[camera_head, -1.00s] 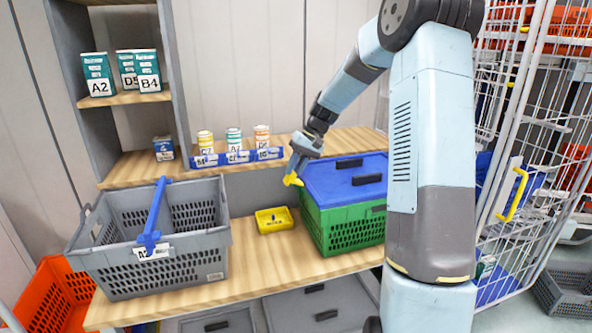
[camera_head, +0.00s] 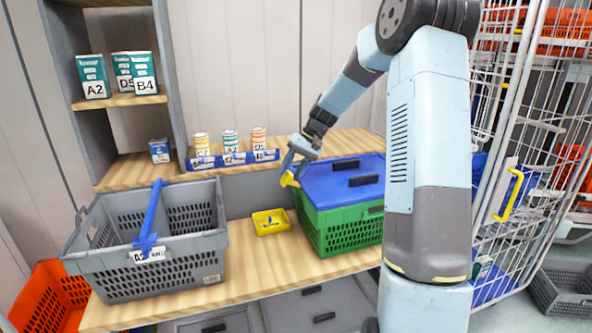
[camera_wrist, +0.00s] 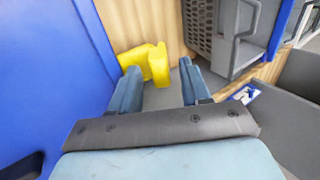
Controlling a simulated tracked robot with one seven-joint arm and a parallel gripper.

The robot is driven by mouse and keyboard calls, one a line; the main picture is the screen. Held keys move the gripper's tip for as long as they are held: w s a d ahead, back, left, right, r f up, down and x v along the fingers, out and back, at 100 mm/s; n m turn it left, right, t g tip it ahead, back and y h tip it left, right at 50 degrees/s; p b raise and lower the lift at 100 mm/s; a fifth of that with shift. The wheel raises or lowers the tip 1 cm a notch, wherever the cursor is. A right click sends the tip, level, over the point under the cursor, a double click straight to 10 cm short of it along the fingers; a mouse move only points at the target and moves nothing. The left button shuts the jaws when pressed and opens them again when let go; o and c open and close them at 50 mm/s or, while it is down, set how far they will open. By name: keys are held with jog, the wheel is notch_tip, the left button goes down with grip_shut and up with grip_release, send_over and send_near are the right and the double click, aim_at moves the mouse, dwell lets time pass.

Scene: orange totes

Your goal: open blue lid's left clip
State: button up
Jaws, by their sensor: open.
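The blue lid (camera_head: 325,187) lies on the green crate (camera_head: 343,230) on the right part of the wooden bench. In the wrist view, the lid (camera_wrist: 40,75) fills the left side. The yellow left clip (camera_head: 289,180) sticks out at the lid's left edge; in the wrist view the clip (camera_wrist: 140,60) shows at and partly behind my left finger. My gripper (camera_head: 293,168) is at the clip, and its fingers also show in the wrist view (camera_wrist: 161,68). They are open, with part of the clip between them. I cannot tell whether they touch it.
A grey basket (camera_head: 205,262) with a blue handle stands left on the bench. A small yellow tray (camera_head: 271,230) lies between basket and crate. Small cans in a blue rack (camera_head: 233,158) stand behind. A white wire cage (camera_head: 510,150) stands right of my arm.

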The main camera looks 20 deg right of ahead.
jog(key=v, duration=1.3)
jog(key=shift+d+r, duration=0.2)
jog(key=shift+r, duration=0.1)
jog(key=s+a+r+t+h, duration=0.1)
jog(key=s+a+r+h, duration=0.15)
jog(key=s, duration=0.65)
jog(key=s+a+r+t+h, duration=0.1)
jog(key=s+a, duration=0.3)
jog(key=s, duration=0.5)
jog(key=s+a+r+t+h, duration=0.2)
jog(key=s+a, duration=0.1)
jog(key=s, duration=0.6)
jog(key=s+f+t, duration=0.1)
jog(key=s+f, duration=0.2)
jog(key=s, duration=0.7)
jog(key=shift+t+h, duration=0.3)
jog(key=shift+h, duration=0.05)
